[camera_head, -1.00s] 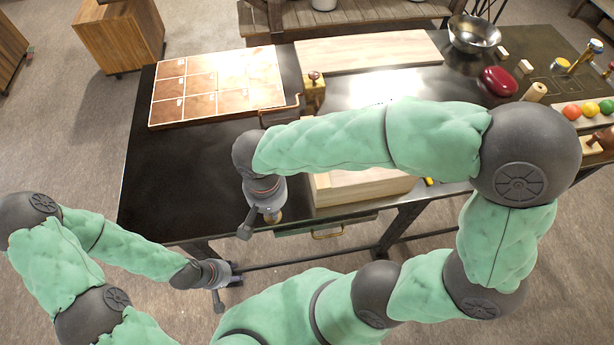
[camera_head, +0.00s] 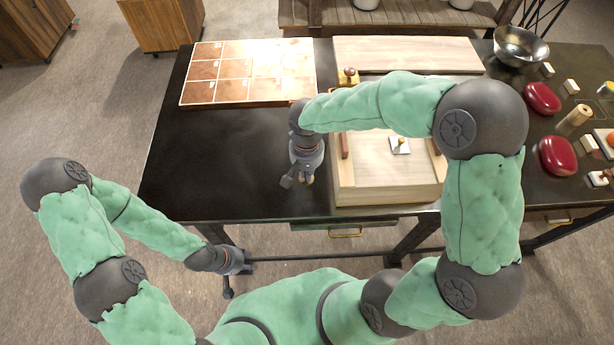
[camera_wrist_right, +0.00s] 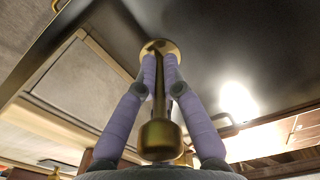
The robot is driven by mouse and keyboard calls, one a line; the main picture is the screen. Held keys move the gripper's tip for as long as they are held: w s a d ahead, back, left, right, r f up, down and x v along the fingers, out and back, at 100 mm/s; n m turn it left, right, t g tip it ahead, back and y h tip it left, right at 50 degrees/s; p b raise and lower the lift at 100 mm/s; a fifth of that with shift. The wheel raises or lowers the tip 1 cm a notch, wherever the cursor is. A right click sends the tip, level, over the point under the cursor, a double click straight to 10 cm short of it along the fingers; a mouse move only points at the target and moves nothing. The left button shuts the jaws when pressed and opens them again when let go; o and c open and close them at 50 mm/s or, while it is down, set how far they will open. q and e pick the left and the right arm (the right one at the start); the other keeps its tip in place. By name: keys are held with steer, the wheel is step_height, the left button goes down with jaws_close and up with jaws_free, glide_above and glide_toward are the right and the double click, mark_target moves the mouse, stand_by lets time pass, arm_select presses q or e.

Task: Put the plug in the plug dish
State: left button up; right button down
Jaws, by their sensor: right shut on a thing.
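The brass plug (camera_wrist_right: 160,140), a stem with a knob at one end and a round disc at the other, is held between the fingers of my right gripper (camera_wrist_right: 161,64) in the right wrist view. In the head view my right gripper (camera_head: 297,181) hangs over the dark table, just left of the wooden box; the plug is mostly hidden there. My left gripper (camera_head: 240,278) is low in front of the table, and its fingers are too small to judge. I cannot tell which thing is the plug dish.
The wooden box (camera_head: 385,192) has a white plate with a brass knob (camera_head: 400,145) on top. Red dishes (camera_head: 542,98) and a metal bowl (camera_head: 520,46) stand at the right. A tiled board (camera_head: 250,70) lies at the back left. The table's left part is clear.

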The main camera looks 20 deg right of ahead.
steer(key=shift+w+d+f+b, duration=0.15)
steer(key=shift+f+b, duration=0.15)
steer(key=shift+f, duration=1.45)
steer(key=shift+f, duration=0.1)
steer(key=shift+f, duration=0.1)
steer(key=c, duration=1.4)
jaws_free()
steer(key=shift+o, duration=0.2)
